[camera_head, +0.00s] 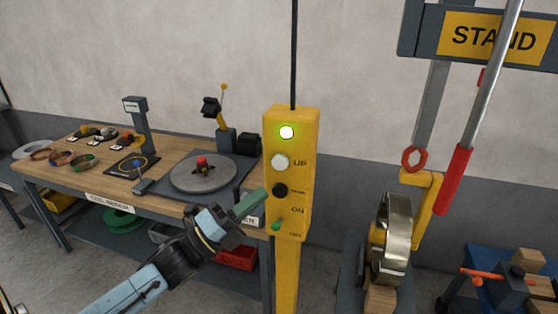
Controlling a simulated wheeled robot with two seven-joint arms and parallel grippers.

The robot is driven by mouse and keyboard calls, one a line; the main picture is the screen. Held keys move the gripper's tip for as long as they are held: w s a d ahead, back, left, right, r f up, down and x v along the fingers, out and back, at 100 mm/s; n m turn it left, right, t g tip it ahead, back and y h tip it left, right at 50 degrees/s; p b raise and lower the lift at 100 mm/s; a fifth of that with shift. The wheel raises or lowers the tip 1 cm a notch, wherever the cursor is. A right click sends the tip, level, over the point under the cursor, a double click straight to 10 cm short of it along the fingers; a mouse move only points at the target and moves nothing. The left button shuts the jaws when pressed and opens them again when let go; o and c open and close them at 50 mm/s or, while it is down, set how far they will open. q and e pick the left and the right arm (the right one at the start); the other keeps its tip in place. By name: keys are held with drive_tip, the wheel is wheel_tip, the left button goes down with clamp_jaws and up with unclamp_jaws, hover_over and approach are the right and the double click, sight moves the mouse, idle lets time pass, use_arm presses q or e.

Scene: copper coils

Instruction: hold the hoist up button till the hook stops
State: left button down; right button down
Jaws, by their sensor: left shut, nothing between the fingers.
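The yellow hoist pendant (291,215) stands upright in the middle, with a lit lamp (287,132) at its top. Below are the pale UP button (280,162), a black button (280,190) and a small green control (275,226) near the word ON. My left gripper (262,193) is shut and empty, its tips by the pendant's left edge, lower than the UP button and left of the black button. I cannot tell if they touch the pendant. My right gripper is not in view.
The wooden coil bench (180,197) at left bears a grey turntable (205,174), a small post stand (142,125) and several coils. A STAND sign (497,37) and a red-gripped lever (453,180) are at right. A blue cart (500,285) stands at lower right.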

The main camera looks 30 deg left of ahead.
use_arm(q)
drive_tip(key=shift+w, duration=0.1)
drive_tip(key=b, duration=0.4)
approach(280, 162)
drive_tip(key=shift+w+d+r, duration=0.75)
drive_tip(key=shift+w+d, duration=0.15)
drive_tip(key=shift+w, duration=0.05)
drive_tip(key=shift+w+d+r, duration=0.7)
drive_tip(key=shift+w+d, duration=0.25)
drive_tip(key=shift+w, duration=0.1)
idle(0.4)
drive_tip(key=shift+w+a, duration=0.1)
drive_tip(key=shift+w, duration=0.25)
